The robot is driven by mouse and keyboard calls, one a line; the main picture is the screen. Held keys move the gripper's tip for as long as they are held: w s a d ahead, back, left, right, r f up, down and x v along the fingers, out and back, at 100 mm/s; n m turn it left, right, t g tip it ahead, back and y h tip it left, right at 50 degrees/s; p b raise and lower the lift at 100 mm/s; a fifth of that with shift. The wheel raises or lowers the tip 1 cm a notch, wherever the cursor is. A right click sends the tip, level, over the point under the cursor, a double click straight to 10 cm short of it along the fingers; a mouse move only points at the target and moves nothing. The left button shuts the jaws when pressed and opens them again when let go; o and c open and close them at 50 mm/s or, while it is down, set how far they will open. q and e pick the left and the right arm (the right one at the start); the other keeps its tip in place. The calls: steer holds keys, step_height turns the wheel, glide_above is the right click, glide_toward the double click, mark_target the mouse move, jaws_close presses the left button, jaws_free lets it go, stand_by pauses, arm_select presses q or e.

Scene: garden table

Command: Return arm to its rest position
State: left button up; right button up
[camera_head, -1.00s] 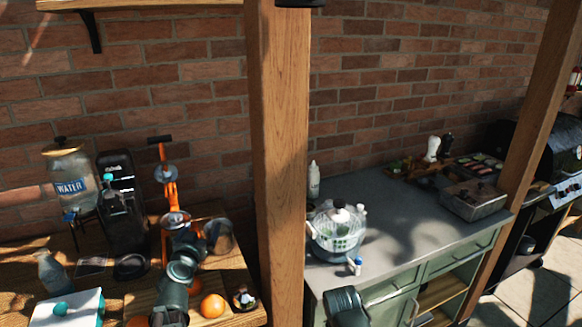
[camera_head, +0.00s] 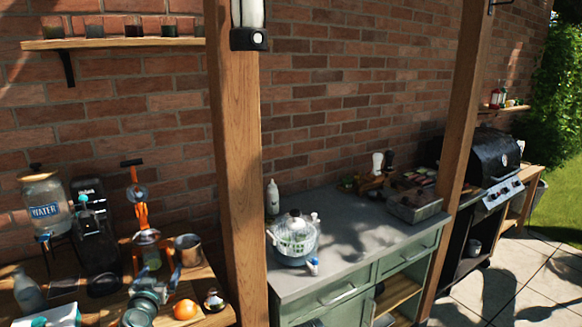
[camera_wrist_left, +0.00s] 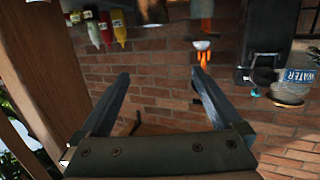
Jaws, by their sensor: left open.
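My left gripper (camera_head: 153,268) is above the wooden table at the lower left of the head view. Its two fingers are spread apart, with nothing held between them. In the left wrist view, the open fingers (camera_wrist_left: 160,78) stand apart with the brick wall behind them. The orange-framed juicer (camera_head: 141,215) stands just beyond the gripper in the head view. An orange (camera_head: 185,309) lies on the wooden table to the right of the gripper. My right gripper cannot be made out.
A metal cup (camera_head: 188,250) and a water dispenser (camera_head: 44,212) stand on the wooden table. A wooden post (camera_head: 235,170) rises between that table and the grey counter (camera_head: 345,255). The counter holds a white basket (camera_head: 292,237). A grill (camera_head: 485,160) stands farther right.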

arm_select(q)
steer(key=s+d+f+m+g+h, duration=0.1)
steer(key=d+f+m+g+h, duration=0.15)
steer(key=d, duration=0.45)
steer(key=s+d+f+m+g+h, duration=0.1)
steer(key=d+f+g+h, duration=0.1)
steer(key=d+f, duration=0.35)
steer(key=s+d+f+m+g+h, duration=0.2)
steer(key=d, duration=0.7)
steer(key=s+d+f+g, duration=0.5)
steer(key=s+d+f, duration=0.1)
steer(key=s+d, duration=0.1)
steer(key=s+f+g+y, duration=0.1)
steer(key=s+g+y, duration=0.1)
steer(key=s, duration=0.4)
steer(key=s+d+f+g+y, duration=0.1)
steer(key=s+g+y, duration=0.2)
steer(key=s, duration=0.3)
steer(key=shift+f, duration=0.3)
